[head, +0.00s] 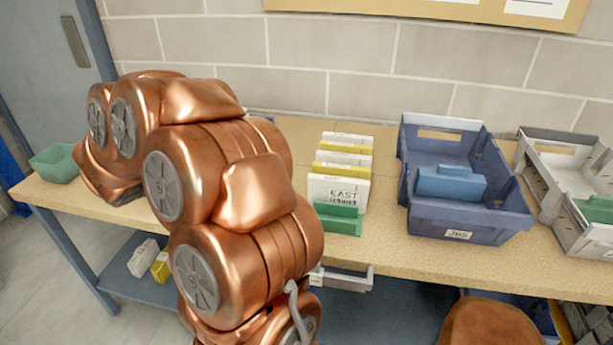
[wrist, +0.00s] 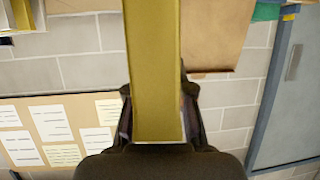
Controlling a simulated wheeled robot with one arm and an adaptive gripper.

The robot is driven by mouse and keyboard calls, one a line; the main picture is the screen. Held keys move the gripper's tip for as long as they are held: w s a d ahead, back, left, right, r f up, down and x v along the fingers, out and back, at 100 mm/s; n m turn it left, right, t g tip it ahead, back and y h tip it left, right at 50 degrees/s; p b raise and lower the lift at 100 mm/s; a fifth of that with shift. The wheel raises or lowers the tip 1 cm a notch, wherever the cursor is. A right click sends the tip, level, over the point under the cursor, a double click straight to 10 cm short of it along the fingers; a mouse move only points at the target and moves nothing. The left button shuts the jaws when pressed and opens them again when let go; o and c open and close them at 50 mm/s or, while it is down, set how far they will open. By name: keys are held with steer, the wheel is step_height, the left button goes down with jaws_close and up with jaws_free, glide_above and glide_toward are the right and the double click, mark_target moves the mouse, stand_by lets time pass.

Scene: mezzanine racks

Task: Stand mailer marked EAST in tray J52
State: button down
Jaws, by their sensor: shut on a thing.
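My gripper (wrist: 157,100) is shut on a long, flat yellow item (wrist: 155,60) in the wrist view; no marking shows on it. In the head view my arm's copper links fill the left and centre, and the gripper is hidden. A white mailer marked EAST (head: 332,190) stands upright at the front of a row of white and yellow mailers, behind a green holder (head: 338,220). A blue tray (head: 425,213) right of the row holds a blue block (head: 450,184); its label seems to read J8S or J85. No J52 label is readable.
A grey tray (head: 540,134) with a green piece stands at the right end of the bench (head: 385,250). A green bin (head: 55,162) is at the left end. Bare bench lies between the mailers and the blue tray. A block wall (head: 350,60) rises behind.

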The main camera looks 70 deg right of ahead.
steer(key=s+d+f+m+g+b, duration=0.25)
steer(key=s+d, duration=0.25)
steer(key=s, duration=0.4)
steer(key=s+d+f+m+g+b, duration=0.1)
steer(key=s+d+m+g, duration=0.3)
steer(key=s, duration=0.5)
steer(key=shift+n, duration=0.35)
steer(key=w+d+f+p, duration=0.1)
steer(key=d+p, duration=0.1)
steer(key=d, duration=0.3)
steer(key=w+d+f+p, duration=0.1)
steer(key=d+f+p, duration=0.1)
steer(key=d, duration=0.3)
steer(key=w+d+f+p, duration=0.1)
steer(key=d+f+p, duration=0.1)
steer(key=d, duration=0.4)
steer(key=shift+d+f, duration=0.1)
steer(key=shift+f, duration=0.15)
steer(key=c, duration=1)
jaws_free()
steer(key=b+v, duration=0.3)
steer(key=v, duration=0.9)
steer(key=shift+r, duration=0.25)
